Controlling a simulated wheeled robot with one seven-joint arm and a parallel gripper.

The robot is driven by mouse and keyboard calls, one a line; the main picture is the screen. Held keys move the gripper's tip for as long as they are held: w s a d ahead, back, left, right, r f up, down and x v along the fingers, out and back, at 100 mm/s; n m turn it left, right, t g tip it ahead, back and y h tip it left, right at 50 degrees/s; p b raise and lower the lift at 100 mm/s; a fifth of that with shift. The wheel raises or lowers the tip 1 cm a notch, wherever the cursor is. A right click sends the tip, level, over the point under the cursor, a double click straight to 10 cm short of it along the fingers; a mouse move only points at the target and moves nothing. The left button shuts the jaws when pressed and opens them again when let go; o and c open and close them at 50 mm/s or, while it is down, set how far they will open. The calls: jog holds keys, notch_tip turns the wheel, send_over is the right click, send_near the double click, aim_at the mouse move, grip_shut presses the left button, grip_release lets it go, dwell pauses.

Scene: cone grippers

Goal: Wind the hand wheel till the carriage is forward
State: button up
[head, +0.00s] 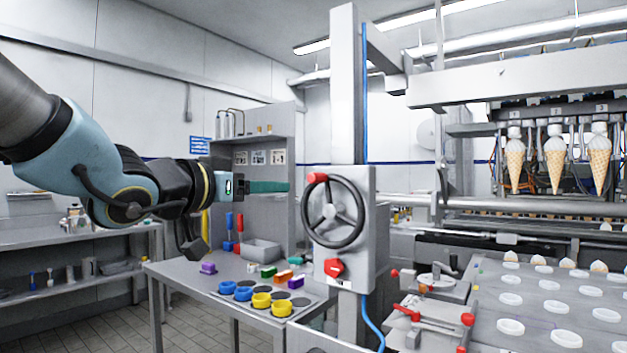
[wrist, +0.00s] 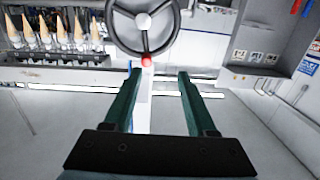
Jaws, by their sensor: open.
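The black hand wheel (head: 306,222) is mounted on a grey box on an upright post. Its red knob (head: 317,178) is at the wheel's upper left. My gripper (head: 287,187) is left of the knob, with its green fingers pointing at it and a small gap between. In the wrist view, the wheel (wrist: 175,38) is at the top and the knob (wrist: 147,62) is just beyond the open, empty fingers (wrist: 158,74), nearer the left one. A cone carriage (head: 545,127), seemingly the one meant, hangs at the right with cones in its grippers; its travel position is unclear.
A table (head: 190,285) with coloured cups and blocks stands at lower left. A tray surface with white discs (head: 562,308) and red-handled clamps (head: 407,312) are at lower right. Space around my gripper looks clear.

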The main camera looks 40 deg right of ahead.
aim_at(310, 178)
jog(key=shift+m+g+h, duration=0.3)
jog(key=shift+m+g, duration=0.1)
jog(key=shift+g, duration=0.1)
jog(key=x, duration=0.3)
jog(key=s+r+p+x, duration=0.1)
jog(key=x, duration=0.3)
jog(key=p+x, duration=0.1)
jog(key=x, duration=0.3)
jog(key=shift+s+d+r, duration=0.25)
jog(key=shift+s+d, duration=0.05)
jog(key=shift+d, duration=0.1)
grip_shut()
dwell(0.5)
